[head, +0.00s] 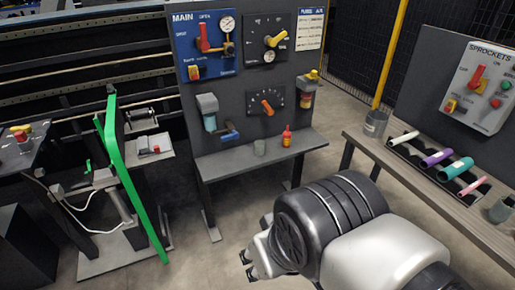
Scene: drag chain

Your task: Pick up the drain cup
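A small grey-green cup (259,147), which may be the drain cup, stands upright on the shelf (222,165) of the middle panel. Two other cup-like vessels are on the right bench: a grey one (375,122) at its far end and a greenish one (501,210) at its near right end. I cannot tell for sure which is the drain cup. My gripper (248,265) is low in the picture, in front of and below the shelf, far from all of them. Its two dark fingertips show apart with nothing between them. My own arm hides part of the gripper.
A red bottle (287,136) stands right of the cup on the shelf. Coloured rollers (456,168) lie on the right bench (421,176). A green frame (130,180) stands at left. Floor is free below the shelf.

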